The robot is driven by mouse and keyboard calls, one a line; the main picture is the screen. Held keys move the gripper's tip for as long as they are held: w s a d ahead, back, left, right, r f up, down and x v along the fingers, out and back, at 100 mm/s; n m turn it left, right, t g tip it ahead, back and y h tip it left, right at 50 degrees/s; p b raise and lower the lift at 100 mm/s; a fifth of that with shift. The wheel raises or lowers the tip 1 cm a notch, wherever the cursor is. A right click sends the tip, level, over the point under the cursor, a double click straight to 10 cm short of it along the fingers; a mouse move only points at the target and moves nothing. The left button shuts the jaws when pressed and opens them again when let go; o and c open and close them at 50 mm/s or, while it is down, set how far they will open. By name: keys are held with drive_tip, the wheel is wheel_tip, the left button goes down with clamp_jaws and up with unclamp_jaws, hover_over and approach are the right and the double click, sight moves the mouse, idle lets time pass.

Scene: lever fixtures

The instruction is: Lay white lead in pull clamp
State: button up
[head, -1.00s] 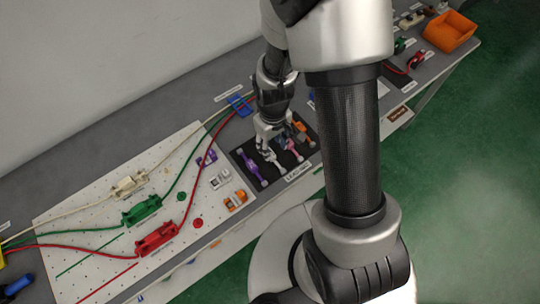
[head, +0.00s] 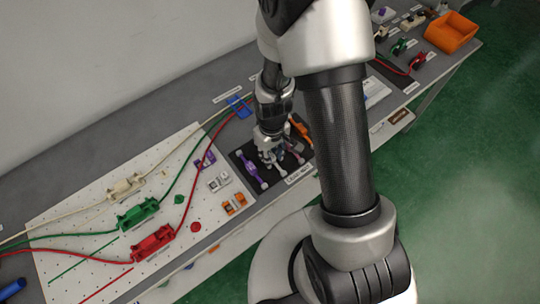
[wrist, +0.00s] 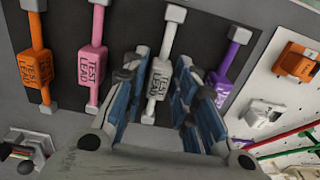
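The white test lead (wrist: 160,78) lies on a dark tray (head: 236,160) between the pink and purple leads. My gripper (wrist: 160,62) is open above it in the wrist view, one finger on each side, with the lead showing between. In the head view my gripper (head: 271,156) is low over the tray and hides most of the white lead. A white clamp (wrist: 264,113) sits on the pegboard beside the tray; it also shows in the head view (head: 218,181). I cannot tell whether it is the pull clamp. Contact between fingers and lead is unclear.
Purple (wrist: 223,68), pink (wrist: 92,62) and orange (wrist: 36,65) leads lie close by on the tray. An orange clamp (wrist: 296,62) is near the white one. The pegboard (head: 100,205) carries cream, green and red fixtures with cables.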

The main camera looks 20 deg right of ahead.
clamp_jaws()
drive_tip(key=shift+r, duration=0.1)
